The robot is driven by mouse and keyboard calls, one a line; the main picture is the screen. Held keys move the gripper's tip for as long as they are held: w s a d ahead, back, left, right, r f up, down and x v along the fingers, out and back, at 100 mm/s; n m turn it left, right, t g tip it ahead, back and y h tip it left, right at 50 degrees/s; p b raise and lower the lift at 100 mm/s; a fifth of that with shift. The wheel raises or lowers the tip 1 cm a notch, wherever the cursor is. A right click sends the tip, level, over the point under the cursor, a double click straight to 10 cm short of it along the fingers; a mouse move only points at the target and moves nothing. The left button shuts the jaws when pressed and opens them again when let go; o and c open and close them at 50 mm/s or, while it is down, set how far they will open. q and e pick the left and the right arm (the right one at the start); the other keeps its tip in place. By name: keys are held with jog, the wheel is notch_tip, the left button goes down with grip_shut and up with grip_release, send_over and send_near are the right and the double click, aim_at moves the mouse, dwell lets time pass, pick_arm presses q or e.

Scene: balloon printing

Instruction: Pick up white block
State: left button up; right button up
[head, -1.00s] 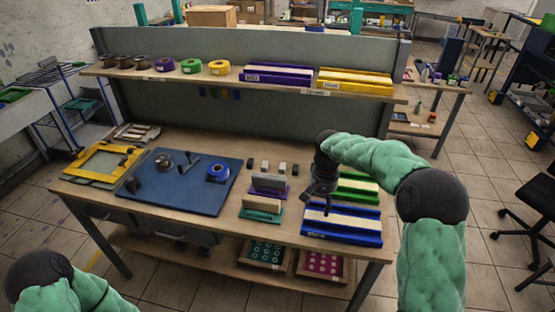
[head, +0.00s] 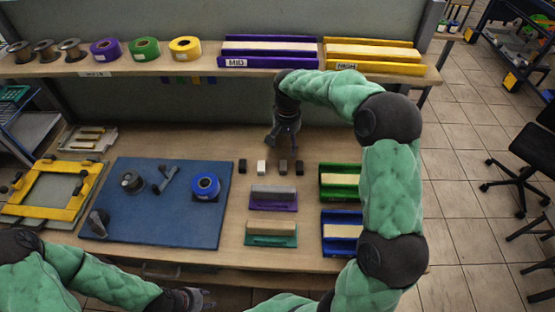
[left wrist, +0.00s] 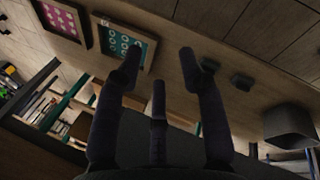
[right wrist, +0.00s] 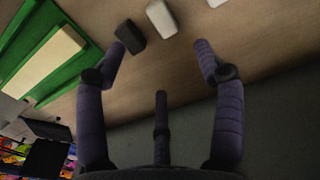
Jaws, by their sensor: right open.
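The white block (head: 261,167) stands on the workbench, second from the left in a row of small blocks. In the right wrist view only a pale edge of it (right wrist: 216,2) shows at the top. My right gripper (head: 284,139) is open and empty, behind the row and a little to the right of the white block. In the right wrist view its fingers (right wrist: 160,52) are spread and apart from the blocks. My left gripper (head: 200,299) is low at the bench's front edge. Its fingers (left wrist: 160,60) are spread and empty in the left wrist view.
A shelf (head: 200,69) spans the back.

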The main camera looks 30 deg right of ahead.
jog(key=b, duration=0.1)
send_over(285, 165)
jog(key=f, duration=0.5)
jog(key=shift+d+f, duration=0.15)
jog(key=shift+d, duration=0.1)
jog(key=shift+a+f+b, duration=0.1)
jog(key=shift+f+b, duration=0.2)
jog(key=shift+f, duration=0.2)
notch_tip(285, 165, down, 4)
jog(key=shift+a+b, duration=0.1)
jog(key=shift+b, duration=0.5)
jog(key=c, duration=1.2)
